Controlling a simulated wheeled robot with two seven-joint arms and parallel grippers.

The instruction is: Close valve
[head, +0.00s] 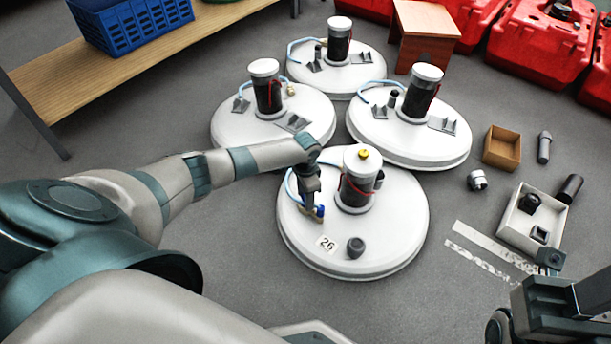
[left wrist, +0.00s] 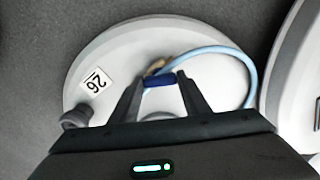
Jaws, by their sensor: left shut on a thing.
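The nearest white tank lid (head: 300,240) carries a label "26", a black cylinder with a yellow-topped white cap, and a light blue hose. A small valve with a blue handle (head: 321,210) sits at its left side, partly hidden by my left gripper (head: 314,208). In the left wrist view the blue handle (left wrist: 159,82) lies between the two dark fingers, with a brass-coloured part and the blue hose (left wrist: 215,52) beside it. My left gripper is shut on the handle. My right gripper (head: 548,262) shows partly at the lower right; its jaws are unclear.
Several similar white lids (head: 425,140) stand close behind. A dark knob (head: 356,247) is on the near lid. At right are a grey tray (head: 507,228), a brown box (head: 502,148) and loose cylinders. Red cases (head: 540,45) and a wooden bench (head: 95,75) stand farther back.

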